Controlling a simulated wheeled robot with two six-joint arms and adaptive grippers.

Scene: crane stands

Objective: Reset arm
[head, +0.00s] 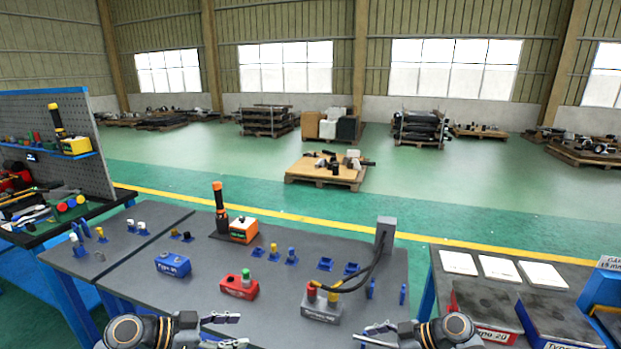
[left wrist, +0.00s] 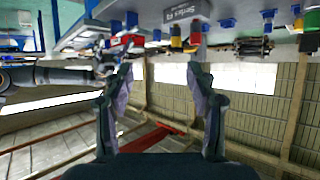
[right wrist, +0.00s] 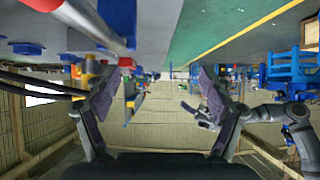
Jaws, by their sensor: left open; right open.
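My left gripper (head: 228,331) is at the front edge of the grey workbench (head: 190,309), low in the head view. Its two fingers stand apart with nothing between them, as the left wrist view (left wrist: 161,95) also shows. My right gripper (head: 370,335) is at the front edge too, partly cut off by the frame. In the right wrist view (right wrist: 160,100) its fingers are spread and empty. Both wrist views look tilted, with the bench along the top.
The bench holds a blue block (head: 173,264), a red block (head: 239,286), a grey block with coloured caps (head: 320,309), an orange-and-black device (head: 243,231) and a grey post (head: 385,234). A tool bench (head: 45,225) stands left, and a table with bins (head: 500,294) right.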

